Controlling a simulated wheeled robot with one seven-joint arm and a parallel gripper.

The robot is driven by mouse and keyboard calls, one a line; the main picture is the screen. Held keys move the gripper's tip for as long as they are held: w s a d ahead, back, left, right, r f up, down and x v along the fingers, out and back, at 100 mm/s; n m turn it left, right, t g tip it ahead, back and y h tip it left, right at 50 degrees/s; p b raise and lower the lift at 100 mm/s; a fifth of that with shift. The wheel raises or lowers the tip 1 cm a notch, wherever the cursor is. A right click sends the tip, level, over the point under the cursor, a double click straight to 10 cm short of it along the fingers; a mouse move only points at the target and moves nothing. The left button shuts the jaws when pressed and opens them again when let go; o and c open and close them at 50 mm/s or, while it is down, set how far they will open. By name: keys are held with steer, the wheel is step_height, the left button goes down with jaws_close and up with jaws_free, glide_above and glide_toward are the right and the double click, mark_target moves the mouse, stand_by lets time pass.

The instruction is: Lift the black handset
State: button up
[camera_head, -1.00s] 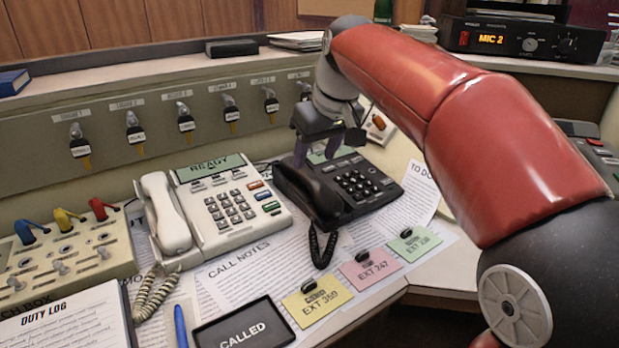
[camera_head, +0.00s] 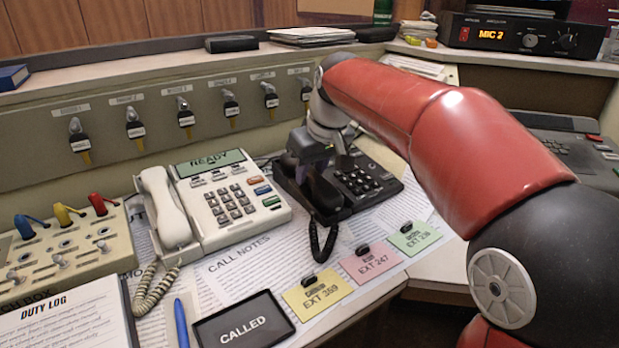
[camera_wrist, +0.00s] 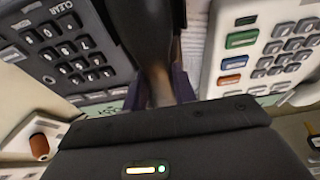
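The black handset (camera_head: 324,197) lies along the left side of the black desk phone (camera_head: 372,182). Its upper part is hidden behind my gripper (camera_head: 318,172). My gripper is low over the handset and points down. In the wrist view, the handset (camera_wrist: 148,35) runs between the two dark purple fingers of my gripper (camera_wrist: 160,92). The fingers stand apart, one on each side of it, and look open. Finger contact is not clear. The black phone's keypad (camera_wrist: 75,50) shows on the left of the wrist view.
A white phone (camera_head: 225,198) with its own handset (camera_head: 167,210) stands close on the left. Yellow, pink and green extension cards (camera_head: 369,261) lie in front. The switch panel (camera_head: 165,130) rises behind.

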mark_target(311, 171)
jaws_close()
steer(key=shift+r, duration=0.1)
step_height(311, 171, up, 20)
steer(key=p, duration=0.2)
stand_by(0.5)
